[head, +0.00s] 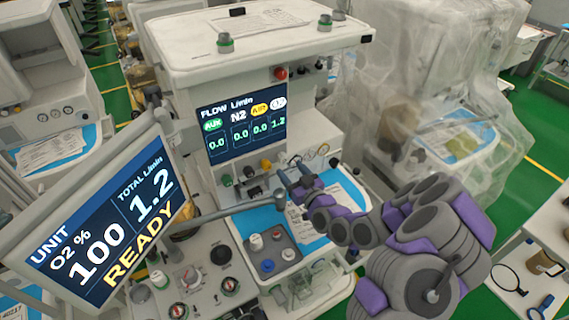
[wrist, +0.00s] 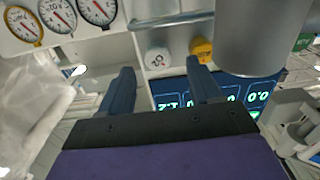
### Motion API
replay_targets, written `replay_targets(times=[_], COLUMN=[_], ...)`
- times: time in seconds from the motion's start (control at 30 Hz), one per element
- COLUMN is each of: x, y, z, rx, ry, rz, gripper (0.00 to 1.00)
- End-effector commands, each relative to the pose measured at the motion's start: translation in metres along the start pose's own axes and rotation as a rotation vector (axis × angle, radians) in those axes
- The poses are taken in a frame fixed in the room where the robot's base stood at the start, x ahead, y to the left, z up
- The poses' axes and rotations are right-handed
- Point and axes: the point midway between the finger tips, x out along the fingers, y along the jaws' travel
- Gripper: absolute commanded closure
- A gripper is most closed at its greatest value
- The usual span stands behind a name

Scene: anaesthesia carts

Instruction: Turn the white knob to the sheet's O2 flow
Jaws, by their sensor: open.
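The white knob (wrist: 157,58) shows in the wrist view, on the cart's front panel beside the yellow knob (wrist: 201,50). My gripper (wrist: 160,68) is open and empty, its two dark fingers pointing at the panel with the white knob in the gap between the tips as seen here. I cannot tell whether they touch it. In the head view my gripper (head: 291,180) is in front of the knob row and hides the white knob. The flow display (head: 241,126) reads 1.2 under O2 and 0.0 in the other columns. A printed sheet (head: 327,208) lies on the blue mat, unreadable.
A side monitor (head: 105,222) reads O2 100 %, total 1.2, READY. A grey bar (head: 238,209) runs below the knobs. A grey tray (head: 270,252) with small vials lies on the worktop. Gauges (wrist: 60,14) are beside the knobs. A plastic-draped cart (head: 425,95) stands right.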

Motion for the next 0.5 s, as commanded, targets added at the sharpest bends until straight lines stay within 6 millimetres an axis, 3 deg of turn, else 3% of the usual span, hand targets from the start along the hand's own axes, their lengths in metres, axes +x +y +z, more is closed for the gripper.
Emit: replay_targets(times=[0.3, 0.5], x=[0.035, 0.046], y=[0.0, -0.001], z=[0.0, 0.0], rx=[-0.003, 0.0], ry=[0.004, 0.0], rz=[0.001, -0.001], gripper=[0.37, 0.37])
